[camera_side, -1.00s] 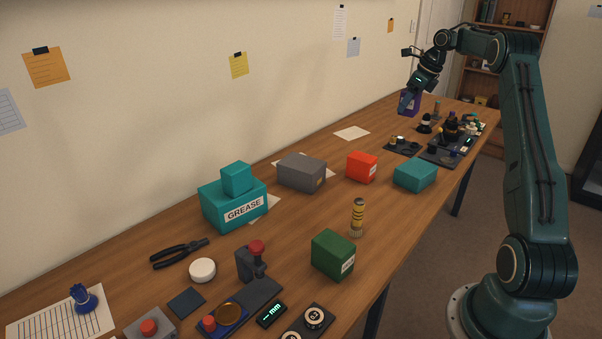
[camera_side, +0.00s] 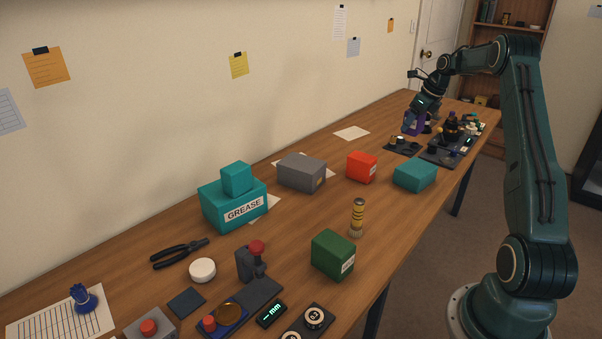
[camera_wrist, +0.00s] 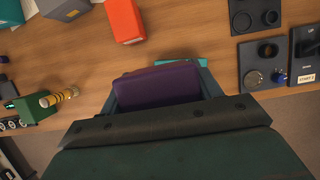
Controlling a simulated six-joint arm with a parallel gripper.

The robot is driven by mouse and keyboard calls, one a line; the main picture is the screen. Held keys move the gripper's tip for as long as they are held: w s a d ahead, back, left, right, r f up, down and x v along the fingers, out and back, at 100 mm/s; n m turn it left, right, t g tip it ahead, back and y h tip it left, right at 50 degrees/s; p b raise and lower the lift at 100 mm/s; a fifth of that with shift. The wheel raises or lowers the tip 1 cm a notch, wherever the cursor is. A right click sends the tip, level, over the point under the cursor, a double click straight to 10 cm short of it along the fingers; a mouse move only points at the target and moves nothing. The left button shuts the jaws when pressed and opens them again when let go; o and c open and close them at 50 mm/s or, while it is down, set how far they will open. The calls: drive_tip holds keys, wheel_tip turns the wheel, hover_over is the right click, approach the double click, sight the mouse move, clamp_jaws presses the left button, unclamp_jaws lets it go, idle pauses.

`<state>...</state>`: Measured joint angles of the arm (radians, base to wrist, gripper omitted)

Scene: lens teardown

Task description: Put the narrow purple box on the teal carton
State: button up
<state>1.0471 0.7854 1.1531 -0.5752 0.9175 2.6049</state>
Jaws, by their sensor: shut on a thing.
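The narrow purple box (camera_side: 412,124) is held in my gripper (camera_side: 416,114) at the far end of the bench, above the table as far as I can tell. In the wrist view the purple box (camera_wrist: 158,86) fills the space between the two fingers of my gripper (camera_wrist: 160,88). A plain teal carton (camera_side: 415,175) lies near the bench's right edge, apart from my gripper; it is mostly hidden behind the purple box in the wrist view (camera_wrist: 181,62). A larger teal box labelled GREASE (camera_side: 222,207) stands farther left with a small teal box (camera_side: 237,178) on top.
A red box (camera_side: 361,167) and a grey box (camera_side: 301,171) stand left of the plain teal carton. A yellow-banded cylinder (camera_side: 358,217) and a green box (camera_side: 332,254) are nearer the camera. Dark trays with small parts (camera_side: 441,158) lie close to my gripper.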

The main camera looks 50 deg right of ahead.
sight(404, 167)
drive_tip(key=shift+f, duration=6.4)
drive_tip(key=shift+f, duration=0.15)
drive_tip(key=o, duration=1)
drive_tip(key=shift+o, duration=0.2)
drive_tip(key=v, duration=0.7)
drive_tip(key=shift+r, duration=0.35)
drive_tip(key=shift+s, duration=0.15)
